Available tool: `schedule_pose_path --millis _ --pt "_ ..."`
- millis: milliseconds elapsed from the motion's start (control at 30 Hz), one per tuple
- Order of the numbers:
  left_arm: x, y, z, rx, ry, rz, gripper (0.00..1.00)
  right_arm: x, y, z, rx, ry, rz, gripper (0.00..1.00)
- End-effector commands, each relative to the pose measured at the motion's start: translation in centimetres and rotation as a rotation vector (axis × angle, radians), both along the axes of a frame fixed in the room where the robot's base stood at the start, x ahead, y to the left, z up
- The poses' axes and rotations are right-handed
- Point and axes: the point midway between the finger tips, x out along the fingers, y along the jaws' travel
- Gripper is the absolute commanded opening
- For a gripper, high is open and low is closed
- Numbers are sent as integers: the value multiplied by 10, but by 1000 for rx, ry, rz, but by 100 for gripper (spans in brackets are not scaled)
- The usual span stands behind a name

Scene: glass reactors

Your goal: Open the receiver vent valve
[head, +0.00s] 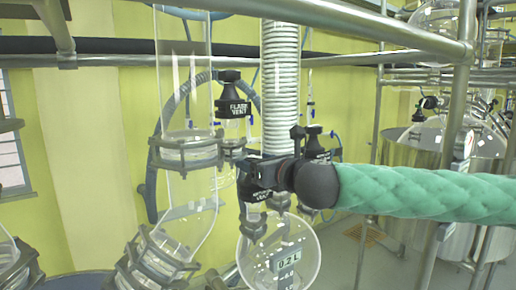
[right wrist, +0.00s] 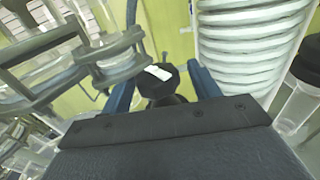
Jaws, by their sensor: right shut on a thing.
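My right gripper (head: 258,184) comes in from the right on a green-sleeved arm. It is shut on a black valve knob, seen between the blue fingers in the right wrist view (right wrist: 162,84) with a pale label on its top. The lettering is too small to read, so I cannot tell for sure that this is the receiver vent valve. A black valve handle lettered "FLASK VENT" (head: 234,107) is above and to the left. My left gripper is not in view.
Glass columns with metal clamps (head: 185,150) stand to the left, and a steel rail (head: 340,25) crosses above.

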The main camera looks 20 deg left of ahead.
Motion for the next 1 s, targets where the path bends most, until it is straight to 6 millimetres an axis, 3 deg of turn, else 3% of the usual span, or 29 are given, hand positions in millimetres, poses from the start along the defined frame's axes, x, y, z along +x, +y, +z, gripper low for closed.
schedule_pose_path --millis 33,600,933,967,1000 --pt "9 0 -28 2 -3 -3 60 7 -7 9 37 -35 12 40" --pt "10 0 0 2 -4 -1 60 7 -6 7 36 -34 365 25" --pt "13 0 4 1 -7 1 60 5 -5 4 34 -31 406 25" --pt "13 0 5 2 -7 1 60 5 -4 4 33 -31 406 47" --pt "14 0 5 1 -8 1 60 4 -4 4 34 -30 407 55"
